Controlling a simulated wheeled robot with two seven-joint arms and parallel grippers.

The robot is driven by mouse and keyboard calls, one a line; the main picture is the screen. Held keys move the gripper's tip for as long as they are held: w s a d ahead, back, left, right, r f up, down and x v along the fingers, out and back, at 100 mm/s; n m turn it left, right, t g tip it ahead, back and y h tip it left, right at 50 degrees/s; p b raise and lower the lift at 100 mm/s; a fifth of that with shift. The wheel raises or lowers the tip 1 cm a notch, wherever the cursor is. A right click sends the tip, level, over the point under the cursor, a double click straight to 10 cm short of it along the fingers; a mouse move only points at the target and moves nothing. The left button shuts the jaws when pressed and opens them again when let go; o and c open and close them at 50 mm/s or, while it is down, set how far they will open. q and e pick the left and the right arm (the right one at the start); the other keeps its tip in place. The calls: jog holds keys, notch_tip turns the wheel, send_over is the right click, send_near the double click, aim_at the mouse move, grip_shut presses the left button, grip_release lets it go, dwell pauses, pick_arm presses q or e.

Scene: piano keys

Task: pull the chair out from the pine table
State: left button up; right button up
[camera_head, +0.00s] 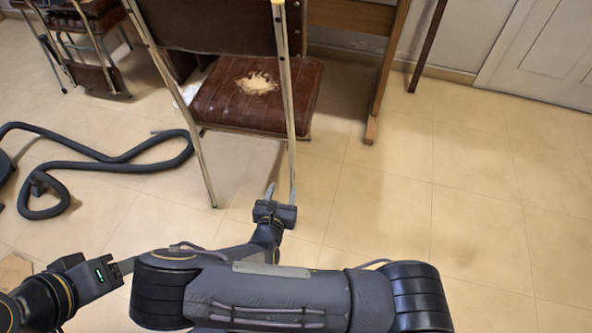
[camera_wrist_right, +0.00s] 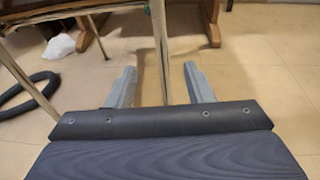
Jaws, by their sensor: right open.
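The chair (camera_head: 235,112) stands in the upper middle of the head view, its back towards me, with a torn brown seat and thin metal legs. The wooden table (camera_head: 388,75) is behind it, only partly in view. My right gripper (camera_head: 282,192) is open low down at the chair's near right leg.
A dark vacuum hose (camera_head: 110,160) loops on the tiled floor to the left of the chair. Another chair (camera_head: 85,40) stands at the upper left. A pale door (camera_head: 545,55) is at the upper right. The floor on the right is clear.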

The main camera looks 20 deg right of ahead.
aim_at(291, 167)
jog(key=b+x, duration=0.1)
jog(key=x, duration=0.2)
jog(key=b+x, duration=0.2)
jog(key=x, duration=0.2)
jog(key=shift+d+f, duration=0.15)
jog(key=shift+f, duration=0.15)
jog(key=x, duration=0.5)
jog(key=shift+w+d+r, duration=0.1)
jog(key=shift+w+r, duration=0.15)
jog(key=shift+w, duration=0.15)
grip_shut()
jog(key=shift+s, duration=0.15)
